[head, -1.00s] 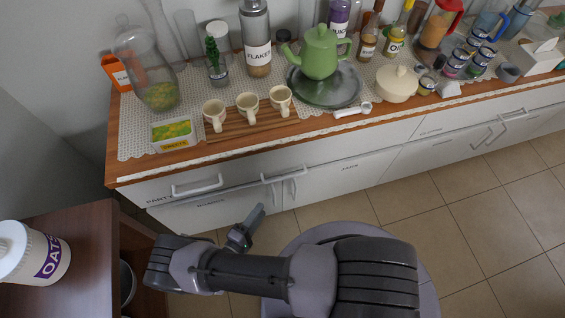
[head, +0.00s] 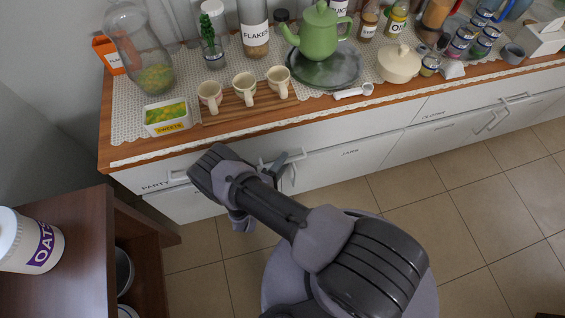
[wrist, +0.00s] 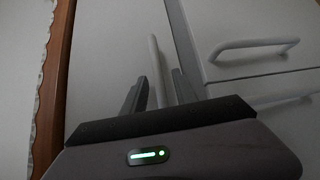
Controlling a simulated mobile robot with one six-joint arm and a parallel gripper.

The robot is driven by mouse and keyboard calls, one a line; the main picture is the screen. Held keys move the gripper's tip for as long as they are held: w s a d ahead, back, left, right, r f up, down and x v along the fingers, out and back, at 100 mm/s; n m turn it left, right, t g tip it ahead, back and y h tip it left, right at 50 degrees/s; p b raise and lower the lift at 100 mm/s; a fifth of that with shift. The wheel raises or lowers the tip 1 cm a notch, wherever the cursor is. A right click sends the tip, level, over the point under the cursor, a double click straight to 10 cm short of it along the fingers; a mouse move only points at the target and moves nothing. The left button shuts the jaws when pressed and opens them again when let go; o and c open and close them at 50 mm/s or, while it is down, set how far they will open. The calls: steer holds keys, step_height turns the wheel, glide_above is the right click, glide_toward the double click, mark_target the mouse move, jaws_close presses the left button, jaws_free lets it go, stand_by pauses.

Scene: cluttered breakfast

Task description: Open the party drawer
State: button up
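The party drawer (head: 140,181) is the white drawer front at the left end of the counter, labelled PARTY. It looks flush and shut. In the head view my arm covers most of its handle (head: 178,175) and hides most of my gripper. In the wrist view my gripper (wrist: 159,78) has its two dark fingers apart, one on each side of the pale drawer handle (wrist: 153,58). Narrow gaps show between the handle and the fingers, so it does not look clamped. The drawer front (wrist: 105,50) fills the middle of the wrist view.
Cupboard door handles (wrist: 255,45) sit below and to the right of the drawer. Mugs (head: 245,88) and a sweets box (head: 167,117) stand on the counter above. A brown shelf unit (head: 85,235) with an oats jar (head: 30,243) stands at lower left. Tiled floor (head: 455,215) is clear at right.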

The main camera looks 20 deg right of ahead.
steer(key=shift+c, duration=0.4)
jaws_close()
stand_by(0.9)
